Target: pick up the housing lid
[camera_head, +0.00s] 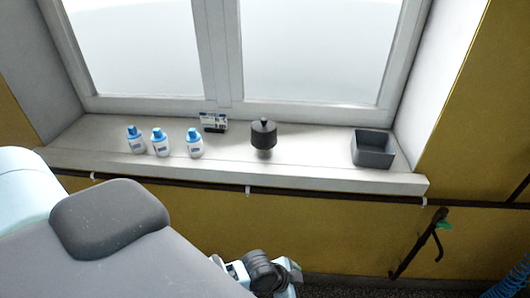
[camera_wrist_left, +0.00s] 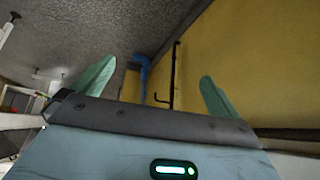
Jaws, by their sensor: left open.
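A dark, round lid-like piece with a small knob on top (camera_head: 264,127) stands on the windowsill, right of the middle, in the head view. It seems to sit on a narrower, paler part; I cannot tell where one ends and the other begins. It does not show in the left wrist view. My left gripper (camera_wrist_left: 157,78) is open in the left wrist view, with its two green fingers wide apart and nothing between them. It faces the yellow wall and grey floor, away from the sill. My right gripper is not in view.
Clear sill lies either side of the dark piece. A black hooked bar (camera_head: 418,245) is on the yellow wall.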

